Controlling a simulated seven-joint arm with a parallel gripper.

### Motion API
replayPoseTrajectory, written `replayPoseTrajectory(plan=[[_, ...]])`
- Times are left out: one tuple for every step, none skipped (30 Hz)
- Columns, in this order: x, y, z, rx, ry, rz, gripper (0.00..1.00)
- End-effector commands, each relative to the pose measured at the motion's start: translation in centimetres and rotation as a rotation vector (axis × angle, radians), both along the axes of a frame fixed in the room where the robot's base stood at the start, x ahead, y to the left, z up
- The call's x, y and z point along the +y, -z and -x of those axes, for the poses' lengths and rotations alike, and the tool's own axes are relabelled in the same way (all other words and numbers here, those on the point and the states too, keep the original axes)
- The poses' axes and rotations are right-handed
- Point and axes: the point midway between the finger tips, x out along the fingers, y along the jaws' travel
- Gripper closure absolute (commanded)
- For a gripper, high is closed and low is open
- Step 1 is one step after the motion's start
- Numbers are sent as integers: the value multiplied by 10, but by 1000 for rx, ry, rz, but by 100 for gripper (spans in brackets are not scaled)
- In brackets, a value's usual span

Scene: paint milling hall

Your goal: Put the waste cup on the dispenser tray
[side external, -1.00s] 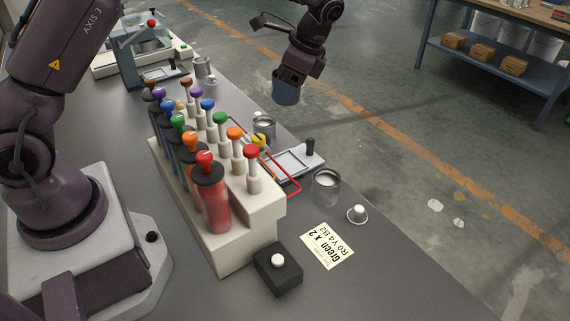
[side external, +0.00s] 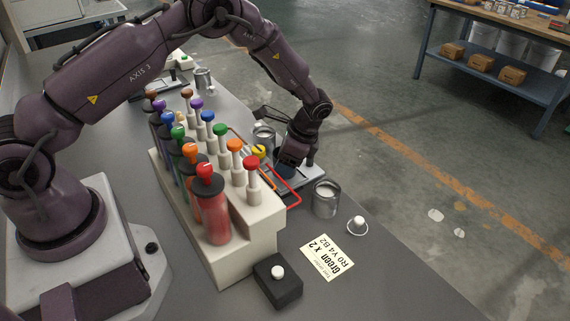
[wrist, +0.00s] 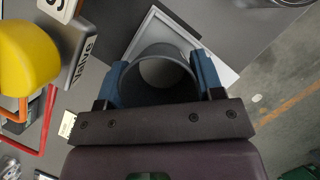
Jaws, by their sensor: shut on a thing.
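My gripper (side external: 287,165) is low over the dispenser tray (side external: 312,178) in the side view, behind the coloured dispensers. In the wrist view its two blue fingers (wrist: 161,84) are shut on the waste cup (wrist: 165,68), a dark grey round cup seen from above with its mouth open. The tray shows in the wrist view as a light-rimmed plate (wrist: 228,75) beneath and beyond the cup. The gripper hides most of the cup in the side view. I cannot tell whether the cup's base touches the tray.
A rack (side external: 243,235) of coloured-knob dispensers stands left of the tray. A red wire frame (side external: 292,203) lies close to the tray. Metal cans stand behind (side external: 264,135) and in front (side external: 325,200). A label card (side external: 327,257) and a black button box (side external: 278,279) are nearer.

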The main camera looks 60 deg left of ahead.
Motion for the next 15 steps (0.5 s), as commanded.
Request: replayPoseTrajectory(plan=[[0,7,0,2,0,-1,62],[0,9,0,1,0,-1,62],[0,11,0,1,0,-1,62],[0,12,0,0,0,0,62],[0,12,0,-1,-1,-1,62],[0,12,0,-1,-1,-1,62],[0,11,0,-1,-1,-1,62],[0,11,0,-1,-1,-1,62],[0,11,0,-1,-1,-1,62],[0,11,0,-1,-1,-1,62],[0,11,0,-1,-1,-1,62],[0,12,0,0,-1,0,62],[0,13,0,0,0,0,62],[0,14,0,0,0,0,62],[0,14,0,0,-1,0,34]])
